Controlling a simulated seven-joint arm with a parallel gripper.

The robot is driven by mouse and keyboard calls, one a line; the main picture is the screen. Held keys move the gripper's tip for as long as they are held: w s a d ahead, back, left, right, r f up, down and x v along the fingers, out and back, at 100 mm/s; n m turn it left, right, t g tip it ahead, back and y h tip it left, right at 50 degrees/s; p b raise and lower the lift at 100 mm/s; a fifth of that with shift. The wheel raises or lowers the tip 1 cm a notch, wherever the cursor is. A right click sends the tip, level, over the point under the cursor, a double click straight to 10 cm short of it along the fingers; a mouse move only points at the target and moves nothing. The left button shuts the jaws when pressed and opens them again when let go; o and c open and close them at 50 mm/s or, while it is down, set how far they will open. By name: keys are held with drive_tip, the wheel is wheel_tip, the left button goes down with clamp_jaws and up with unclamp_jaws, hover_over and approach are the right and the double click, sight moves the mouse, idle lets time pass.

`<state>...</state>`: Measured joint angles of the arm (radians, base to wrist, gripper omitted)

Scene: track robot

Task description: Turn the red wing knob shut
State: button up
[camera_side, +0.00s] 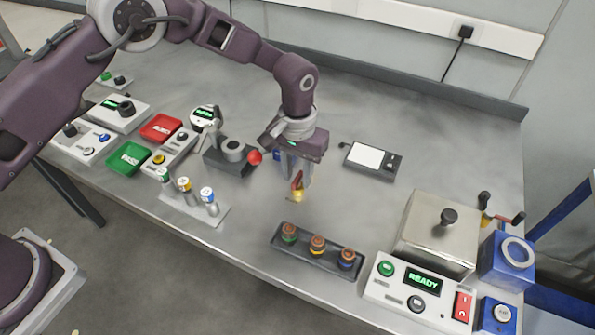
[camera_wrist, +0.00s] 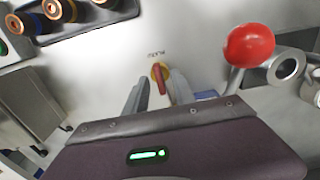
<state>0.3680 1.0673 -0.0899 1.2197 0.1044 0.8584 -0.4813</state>
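The red wing knob (camera_side: 297,182) has a yellow base and stands on the metal bench in the middle of the side view. In the wrist view its red wing (camera_wrist: 159,82) stands over a yellow round base, with small lettering beside it. My gripper (camera_side: 295,176) points down over the knob. In the wrist view the fingers of my gripper (camera_wrist: 157,88) are apart, with the red wing between them. Space shows beside the wing, so the fingers do not appear to press on it. Part of the base is hidden by the fingers.
A red ball-topped lever (camera_side: 255,157) on a dark block stands close left of my gripper. A dark tray (camera_side: 282,251) with several ringed cylinders lies in front. Bare bench lies between the knob and the tray.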

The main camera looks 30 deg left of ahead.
clamp_jaws()
drive_tip(key=shift+m, duration=0.3)
drive_tip(key=m, duration=0.3)
drive_tip(key=shift+m, duration=0.4)
drive_tip(key=m, duration=0.4)
drive_tip(key=shift+m, duration=0.3)
drive_tip(key=m, duration=0.4)
drive_tip(key=shift+m, duration=2.4)
unclamp_jaws()
